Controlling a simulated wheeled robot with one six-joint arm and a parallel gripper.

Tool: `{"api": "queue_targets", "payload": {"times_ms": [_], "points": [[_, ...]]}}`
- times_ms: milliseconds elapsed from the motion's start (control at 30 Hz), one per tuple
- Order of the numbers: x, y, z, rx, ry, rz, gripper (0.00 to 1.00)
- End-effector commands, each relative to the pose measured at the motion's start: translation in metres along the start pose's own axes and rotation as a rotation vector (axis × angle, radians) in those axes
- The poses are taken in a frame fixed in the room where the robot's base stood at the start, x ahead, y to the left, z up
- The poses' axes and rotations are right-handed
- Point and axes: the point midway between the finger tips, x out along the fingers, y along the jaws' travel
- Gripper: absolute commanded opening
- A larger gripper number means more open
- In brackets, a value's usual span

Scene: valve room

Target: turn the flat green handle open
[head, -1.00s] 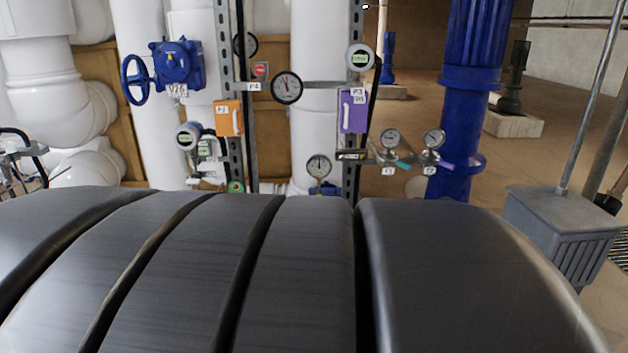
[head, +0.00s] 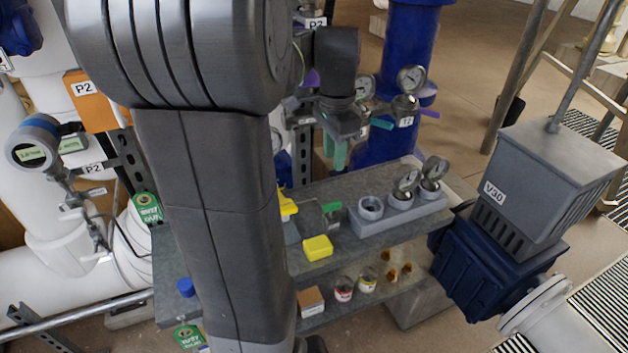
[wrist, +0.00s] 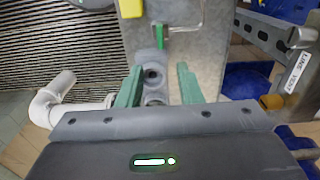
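My gripper (head: 334,150) hangs over the grey bench in the head view, its green fingers pointing down. In the wrist view my gripper (wrist: 158,85) is open, with nothing held between the fingers. A grey fitting with a dark hole (wrist: 153,75) shows beyond and between the fingertips. A narrow green handle (wrist: 161,38) stands out above that fitting, clear of the fingers. In the head view a small green piece (head: 331,207) sits on the bench, and a flat green handle (head: 381,124) sticks out under a gauge. I cannot tell which of these the wrist view shows.
The grey bench (head: 260,228) carries a yellow block (head: 318,247) and a grey holder with gauges (head: 400,215). A purple handle (head: 429,113) is right of the green one. Blue pipe (head: 408,50) stands behind. The grey V30 box (head: 540,175) is at right.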

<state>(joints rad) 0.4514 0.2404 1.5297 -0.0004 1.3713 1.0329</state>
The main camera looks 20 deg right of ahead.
Motion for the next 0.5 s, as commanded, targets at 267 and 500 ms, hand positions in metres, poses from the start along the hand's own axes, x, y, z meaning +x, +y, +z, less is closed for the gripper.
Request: {"api": "queue_targets", "payload": {"times_ms": [267,500], "points": [[0.028,0.000,-0.001,0.011,-0.002,0.003,0.33],[0.080,0.000,-0.001,0.009,-0.004,0.006,0.33]]}}
